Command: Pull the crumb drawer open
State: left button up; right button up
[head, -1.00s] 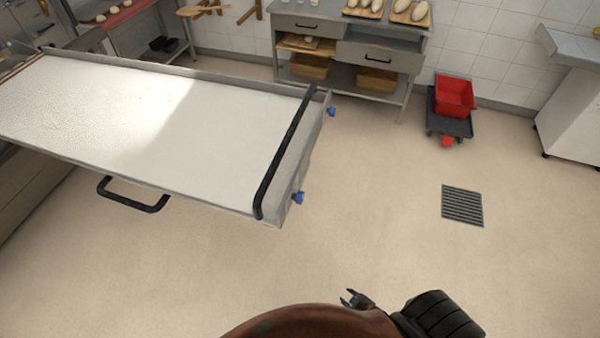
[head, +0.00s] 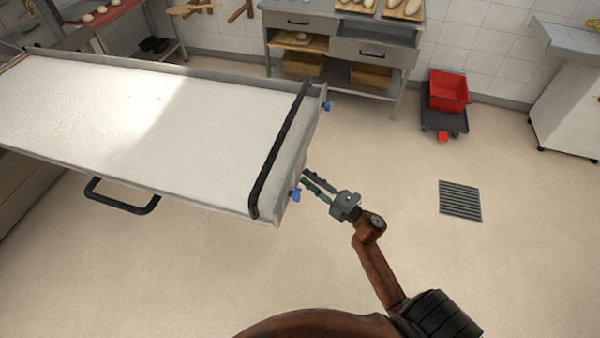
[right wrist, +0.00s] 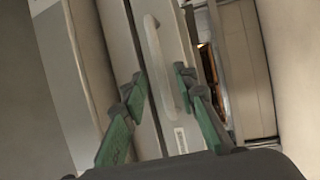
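In the right wrist view a pale, upright bar handle (right wrist: 165,62) is fixed to a light grey drawer-like front panel (right wrist: 128,50), with a small label near its lower end. I cannot tell for certain that this is the crumb drawer; the head view does not show this panel or handle. My right gripper (head: 306,178) is at the end of the white-topped loader, close to a blue knob (head: 296,195). It also shows in the right wrist view (right wrist: 160,92), its green-padded fingers apart on either side of the handle's line. Contact is not clear. My left gripper is out of view.
The loader's white bed (head: 140,120) fills the left, with a black bar (head: 280,150) across its end and a black handle (head: 120,205) at its near side. A red crate (head: 449,90) sits on a dolly. The floor around the drain grate (head: 460,201) is clear.

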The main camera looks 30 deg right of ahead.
jog(key=shift+x, duration=2.1)
jog(key=shift+c, duration=0.3)
grip_shut()
jog(key=shift+f, duration=0.1)
